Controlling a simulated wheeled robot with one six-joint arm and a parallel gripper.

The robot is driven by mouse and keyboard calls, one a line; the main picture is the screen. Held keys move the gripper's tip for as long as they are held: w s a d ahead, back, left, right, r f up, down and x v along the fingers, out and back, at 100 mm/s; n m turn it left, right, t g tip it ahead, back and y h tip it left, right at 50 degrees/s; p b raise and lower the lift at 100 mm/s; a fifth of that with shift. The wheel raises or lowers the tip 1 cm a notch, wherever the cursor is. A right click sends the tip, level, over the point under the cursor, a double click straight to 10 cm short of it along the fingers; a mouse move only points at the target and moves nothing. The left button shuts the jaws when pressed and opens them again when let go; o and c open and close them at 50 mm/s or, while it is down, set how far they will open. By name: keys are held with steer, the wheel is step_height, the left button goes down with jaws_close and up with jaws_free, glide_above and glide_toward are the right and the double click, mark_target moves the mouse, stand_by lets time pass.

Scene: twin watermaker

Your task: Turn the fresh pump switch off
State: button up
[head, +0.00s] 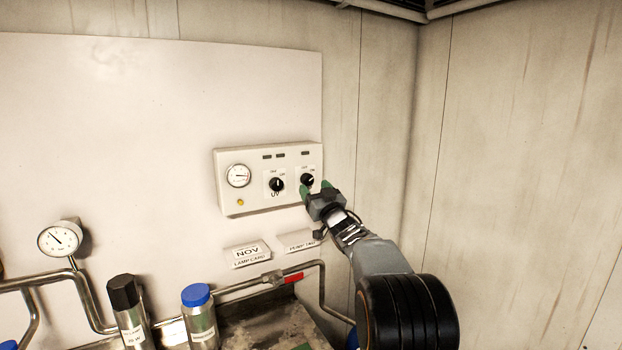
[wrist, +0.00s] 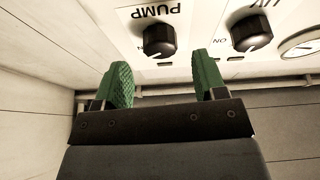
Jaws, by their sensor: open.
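The white control box (head: 230,190) is on the wall panel in the head view. Its right black rotary knob (head: 307,180) is the pump switch; in the wrist view the pump knob (wrist: 158,40) sits beside the upside-down PUMP label. The knob's exact setting is hard to read. My gripper (head: 315,188) is just in front of and below this knob. In the wrist view my gripper (wrist: 163,78) has its green fingers spread wide, with the knob beyond and between them. I see no contact with the knob.
The UV knob (head: 276,184) is close on the left of the pump knob; it is at right in the wrist view (wrist: 250,32). A round gauge (head: 238,176) is on the box. Label cards (head: 247,254), pipes and blue-capped canister (head: 197,310) are below. The right wall (head: 520,150) is bare.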

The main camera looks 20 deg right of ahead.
mark_target(309, 181)
steer(key=shift+p+x, duration=0.5)
steer(key=shift+x, duration=1.05)
steer(key=c, duration=0.9)
